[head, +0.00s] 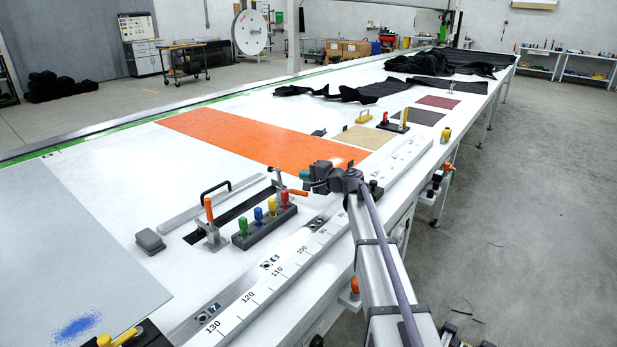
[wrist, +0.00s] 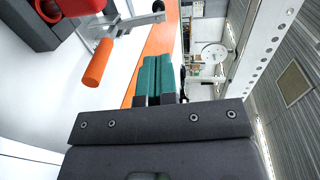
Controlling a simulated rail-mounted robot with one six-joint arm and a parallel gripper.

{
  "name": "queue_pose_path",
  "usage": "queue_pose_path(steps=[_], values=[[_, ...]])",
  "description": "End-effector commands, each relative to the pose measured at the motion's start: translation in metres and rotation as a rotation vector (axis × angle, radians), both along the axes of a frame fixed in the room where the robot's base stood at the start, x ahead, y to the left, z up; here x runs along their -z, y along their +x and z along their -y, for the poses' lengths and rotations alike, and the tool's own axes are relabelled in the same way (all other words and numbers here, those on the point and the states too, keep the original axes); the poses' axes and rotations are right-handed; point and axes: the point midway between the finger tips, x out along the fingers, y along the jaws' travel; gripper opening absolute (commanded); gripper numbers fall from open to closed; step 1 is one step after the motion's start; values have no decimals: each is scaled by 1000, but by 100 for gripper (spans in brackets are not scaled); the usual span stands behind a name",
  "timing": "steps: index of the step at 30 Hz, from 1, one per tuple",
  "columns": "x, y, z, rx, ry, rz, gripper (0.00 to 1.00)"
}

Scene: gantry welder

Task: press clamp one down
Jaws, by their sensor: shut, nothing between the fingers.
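Two toggle clamps with orange handles stand on the white table at the two ends of a black strip. The nearer clamp (head: 209,214) has its handle upright. The farther clamp (head: 291,192) has its handle lying about level, pointing right; I see no number on either. My gripper (head: 305,175) is above the table just beyond and above the farther clamp. In the wrist view its green fingers (wrist: 155,78) are together with nothing between them. An orange clamp handle (wrist: 97,63) shows left of the fingers, apart from them.
A grey bar with a black handle (head: 208,203) lies behind. An orange sheet (head: 262,140) lies beyond. A numbered ruler (head: 270,283) runs along the table's edge.

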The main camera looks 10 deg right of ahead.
Motion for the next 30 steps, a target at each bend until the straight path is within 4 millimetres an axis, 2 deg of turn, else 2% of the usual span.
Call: queue_pose_path(steps=[1, 6, 12, 17, 30], values=[[4, 11, -7, -1, 0, 0, 0], [10, 39, -30, 0, 0, 0, 0], [15, 63, -51, 1, 1, -1, 0], [16, 70, -58, 0, 0, 0, 0], [15, 69, -60, 0, -7, -7, 0]])
